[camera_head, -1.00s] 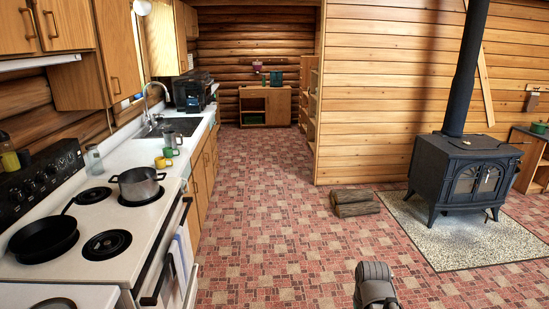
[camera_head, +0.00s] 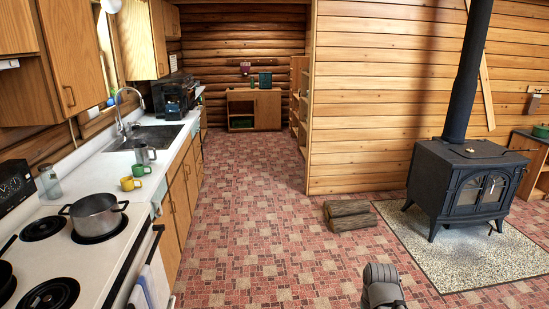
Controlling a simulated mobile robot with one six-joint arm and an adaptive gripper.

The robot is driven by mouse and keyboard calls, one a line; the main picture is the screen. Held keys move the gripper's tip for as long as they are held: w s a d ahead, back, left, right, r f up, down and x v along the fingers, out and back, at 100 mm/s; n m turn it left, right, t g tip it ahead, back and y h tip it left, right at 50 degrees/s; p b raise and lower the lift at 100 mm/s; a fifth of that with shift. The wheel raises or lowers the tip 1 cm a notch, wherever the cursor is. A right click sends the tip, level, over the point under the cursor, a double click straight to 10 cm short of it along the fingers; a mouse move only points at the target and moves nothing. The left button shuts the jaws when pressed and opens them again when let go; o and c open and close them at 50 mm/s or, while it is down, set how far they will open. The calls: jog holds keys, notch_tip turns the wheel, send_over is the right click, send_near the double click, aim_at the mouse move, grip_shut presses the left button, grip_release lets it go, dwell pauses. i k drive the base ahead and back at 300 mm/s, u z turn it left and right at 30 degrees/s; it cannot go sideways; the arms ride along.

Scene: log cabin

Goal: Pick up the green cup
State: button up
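The green cup (camera_head: 139,169) stands upright on the white counter at the left, between the sink and the stove. A yellow cup (camera_head: 128,184) stands just in front of it, and a grey metal mug (camera_head: 143,154) stands just behind it. A dark grey rounded part of my arm shows at the bottom, right of centre, over the floor and far from the cup. My gripper's fingers do not show.
A metal pot (camera_head: 95,215) sits on the stove (camera_head: 85,258) at the lower left. A glass jar (camera_head: 50,182) stands near the wall. Firewood logs (camera_head: 349,215) lie mid-floor by a black wood stove (camera_head: 466,185). The tiled floor (camera_head: 240,215) along the counter is clear.

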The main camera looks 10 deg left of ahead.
aim_at(138, 170)
jog(key=u, duration=0.05)
jog(key=i, duration=1.6)
jog(key=u, duration=0.5)
jog(key=i, duration=0.8)
jog(key=u, duration=0.7)
jog(key=i, duration=1.35)
jog(key=u, duration=0.55)
